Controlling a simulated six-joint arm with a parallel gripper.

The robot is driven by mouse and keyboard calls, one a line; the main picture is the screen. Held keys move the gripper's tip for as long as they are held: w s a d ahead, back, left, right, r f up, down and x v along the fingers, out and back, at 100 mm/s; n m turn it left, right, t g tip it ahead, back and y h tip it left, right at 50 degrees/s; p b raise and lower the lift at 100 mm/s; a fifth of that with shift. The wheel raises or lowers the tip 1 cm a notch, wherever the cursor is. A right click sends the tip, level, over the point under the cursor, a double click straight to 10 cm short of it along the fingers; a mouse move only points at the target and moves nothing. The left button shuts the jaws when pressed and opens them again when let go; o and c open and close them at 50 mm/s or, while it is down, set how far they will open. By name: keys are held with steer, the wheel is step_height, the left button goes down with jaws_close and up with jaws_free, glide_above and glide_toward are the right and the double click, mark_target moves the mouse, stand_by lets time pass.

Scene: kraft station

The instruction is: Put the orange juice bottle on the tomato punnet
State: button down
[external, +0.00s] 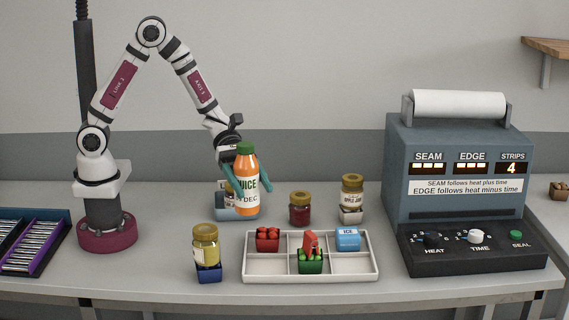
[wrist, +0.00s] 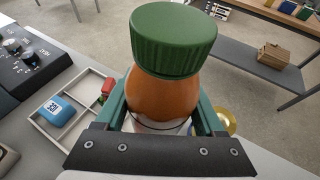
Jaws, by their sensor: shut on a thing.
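The orange juice bottle (external: 246,190), with a green cap and white label, is upright and gripped between the green fingers of my gripper (external: 254,172). In the wrist view the bottle (wrist: 165,90) fills the middle between the fingers (wrist: 162,112). Its base looks raised off the bench, to the left of and behind the tray. A red punnet with round red tops (external: 267,240), likely the tomato punnet, sits in the tray's back left compartment. The bottle hides part of the tray in the wrist view.
The white divided tray (external: 262,268) also holds a blue ice box (external: 348,238). A yellow jar (external: 205,244) stands on a blue box at front left. A red jar (external: 300,210) and an apple jam jar (external: 351,190) stand behind the tray. The sealer machine (external: 455,180) is right.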

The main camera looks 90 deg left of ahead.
steer(key=shift+w+a+f, duration=0.75)
steer(key=shift+a+f, duration=0.2)
steer(key=shift+f, duration=0.45)
steer(key=shift+w+a+f, duration=0.7)
steer(key=shift+a+f, duration=0.25)
steer(key=shift+f, duration=0.4)
steer(key=shift+w+a+f, duration=0.75)
steer(key=shift+a+f, duration=0.2)
steer(key=shift+f, duration=0.45)
steer(key=shift+f, duration=0.1)
